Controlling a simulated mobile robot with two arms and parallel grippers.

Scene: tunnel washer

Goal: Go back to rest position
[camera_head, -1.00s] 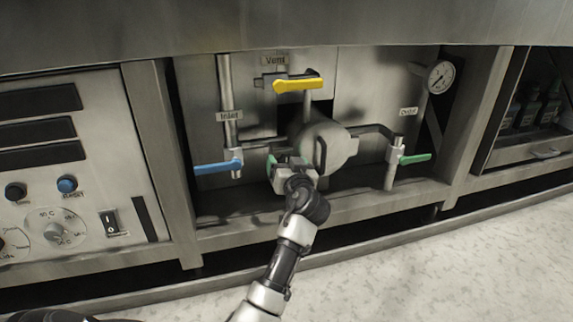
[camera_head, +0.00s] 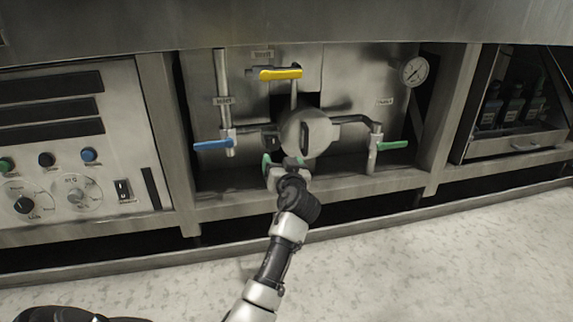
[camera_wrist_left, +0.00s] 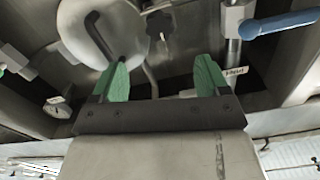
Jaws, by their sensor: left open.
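My left gripper (camera_head: 282,160) is in front of the piping bay, just below and left of the round metal housing (camera_head: 309,132). In the left wrist view its green-tipped jaws (camera_wrist_left: 163,80) are apart with nothing between them. The housing (camera_wrist_left: 92,30) and its dark bent handle (camera_wrist_left: 105,40) show beyond the jaws, to the left. The blue inlet valve handle (camera_head: 213,145) is left of the gripper, and it also shows in the left wrist view (camera_wrist_left: 282,24). My right gripper is not in view.
A yellow vent handle (camera_head: 281,74) is above and a green-handled valve (camera_head: 392,146) is at right, below a gauge (camera_head: 413,71). A control panel (camera_head: 78,185) stands left. Bottles (camera_head: 512,105) sit in a right-hand bay. The pale floor (camera_head: 420,260) in front is clear.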

